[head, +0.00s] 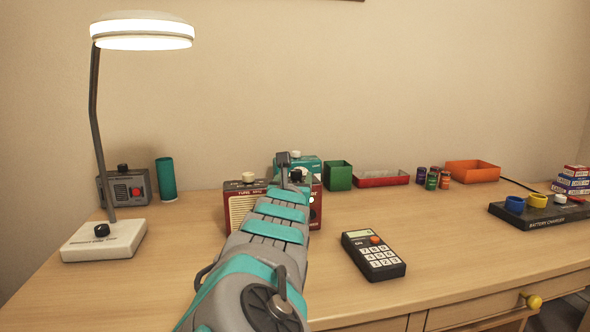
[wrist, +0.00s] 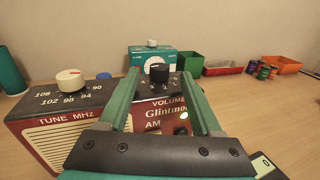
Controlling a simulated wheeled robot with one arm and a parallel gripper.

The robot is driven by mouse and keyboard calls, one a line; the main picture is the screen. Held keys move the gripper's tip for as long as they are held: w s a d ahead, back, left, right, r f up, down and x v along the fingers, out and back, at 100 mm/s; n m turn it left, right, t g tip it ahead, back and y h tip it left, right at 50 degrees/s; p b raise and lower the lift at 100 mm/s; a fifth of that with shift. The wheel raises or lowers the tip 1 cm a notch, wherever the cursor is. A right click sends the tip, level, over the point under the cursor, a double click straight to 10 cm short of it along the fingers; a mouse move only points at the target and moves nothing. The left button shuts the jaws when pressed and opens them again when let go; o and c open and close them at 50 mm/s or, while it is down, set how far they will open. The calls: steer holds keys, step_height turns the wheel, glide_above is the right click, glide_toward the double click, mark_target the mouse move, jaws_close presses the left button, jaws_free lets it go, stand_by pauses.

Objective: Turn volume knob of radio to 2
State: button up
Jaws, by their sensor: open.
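The dark red radio (head: 236,207) stands on the desk, partly hidden behind my arm in the head view. In the wrist view the radio (wrist: 28,125) shows a white tuning knob (wrist: 70,80) on the left of its top and a black volume knob (wrist: 159,72) on the right. The volume knob also shows in the head view (head: 296,174). My gripper (wrist: 161,76) is open, its two teal fingers on either side of the volume knob in the picture. I cannot tell whether they touch it. The volume scale numbers are too small and partly hidden to read surely.
A teal box-shaped device (wrist: 152,60) with a white knob stands behind the radio. A lamp (head: 103,240), a grey device (head: 127,188) and a green cup (head: 166,179) stand left. A calculator (head: 373,255) lies right of the radio, with trays behind; the desk between is clear.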

mark_target(295, 173)
steer(key=shift+w+d+p, duration=0.1)
steer(key=shift+w+p, duration=0.6)
steer(key=shift+w, duration=1.75)
jaws_close()
